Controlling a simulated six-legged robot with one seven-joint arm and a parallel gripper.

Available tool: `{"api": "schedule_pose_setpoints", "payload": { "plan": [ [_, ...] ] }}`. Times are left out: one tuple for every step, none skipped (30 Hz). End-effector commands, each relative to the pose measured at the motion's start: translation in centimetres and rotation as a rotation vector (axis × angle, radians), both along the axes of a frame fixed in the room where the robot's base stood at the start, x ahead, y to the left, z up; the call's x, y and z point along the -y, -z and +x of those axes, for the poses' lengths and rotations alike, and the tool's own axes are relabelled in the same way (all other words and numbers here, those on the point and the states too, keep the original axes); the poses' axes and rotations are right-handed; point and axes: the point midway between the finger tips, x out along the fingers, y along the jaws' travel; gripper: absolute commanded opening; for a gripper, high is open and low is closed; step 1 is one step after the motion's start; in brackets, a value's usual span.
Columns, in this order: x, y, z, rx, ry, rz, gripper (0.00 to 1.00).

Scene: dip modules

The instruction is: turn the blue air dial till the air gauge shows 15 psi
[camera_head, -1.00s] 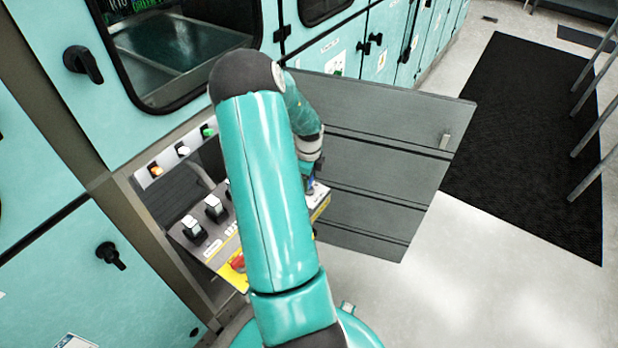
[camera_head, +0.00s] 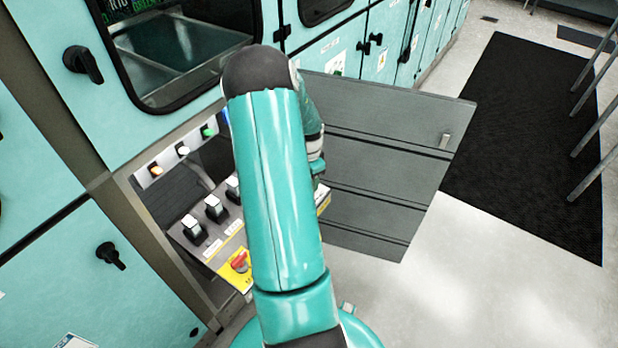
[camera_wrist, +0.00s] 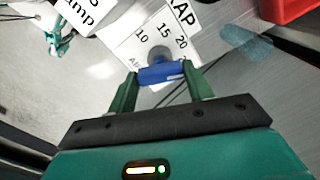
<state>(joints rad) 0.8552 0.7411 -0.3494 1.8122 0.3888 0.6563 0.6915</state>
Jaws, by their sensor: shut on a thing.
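The blue air dial (camera_wrist: 158,73) is in the upper middle of the wrist view, a bar-shaped knob with a small white mark near its right end. My gripper (camera_wrist: 161,77) is shut on it, with one green finger at each end. A white scale label (camera_wrist: 184,50) behind the dial reads 10, 15 and 20. I cannot tell which number the dial points to. In the head view my arm hides the dial. I cannot make out the air gauge in either view.
In the head view, the control panel carries several black-and-white switches (camera_head: 213,207) and a red knob (camera_head: 240,262) left of my arm. An open grey door (camera_head: 375,150) stands just right of my gripper. Clear floor and a black mat (camera_head: 530,140) lie further right.

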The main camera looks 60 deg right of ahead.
Motion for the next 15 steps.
{"api": "schedule_pose_setpoints", "payload": {
  "plan": [
    [0.04, -0.07, 0.00, 0.001, -0.044, -0.001, 0.28],
    [0.04, -0.07, 0.00, 0.001, -0.073, -0.001, 0.28],
    [0.04, -0.08, 0.00, 0.000, -0.111, -0.001, 0.28],
    [0.04, -0.08, 0.01, 0.001, -0.140, -0.001, 0.28],
    [0.03, -0.07, 0.02, 0.002, -0.168, -0.001, 0.28],
    [0.04, -0.07, 0.02, 0.002, -0.206, -0.001, 0.28],
    [0.04, -0.07, 0.00, 0.001, -0.234, -0.001, 0.28],
    [0.05, -0.07, -0.02, 0.001, -0.262, -0.001, 0.28],
    [0.06, -0.08, -0.02, 0.001, -0.300, -0.001, 0.28],
    [0.04, -0.07, 0.00, 0.001, -0.328, -0.001, 0.28],
    [0.03, -0.07, 0.02, 0.001, -0.358, -0.001, 0.28],
    [0.02, -0.06, 0.02, 0.001, -0.396, -0.001, 0.28],
    [0.02, -0.06, 0.01, 0.001, -0.425, -0.001, 0.28],
    [0.03, -0.06, -0.01, 0.001, -0.453, -0.001, 0.28],
    [0.04, -0.06, -0.03, 0.001, -0.490, -0.001, 0.28]
  ]
}}
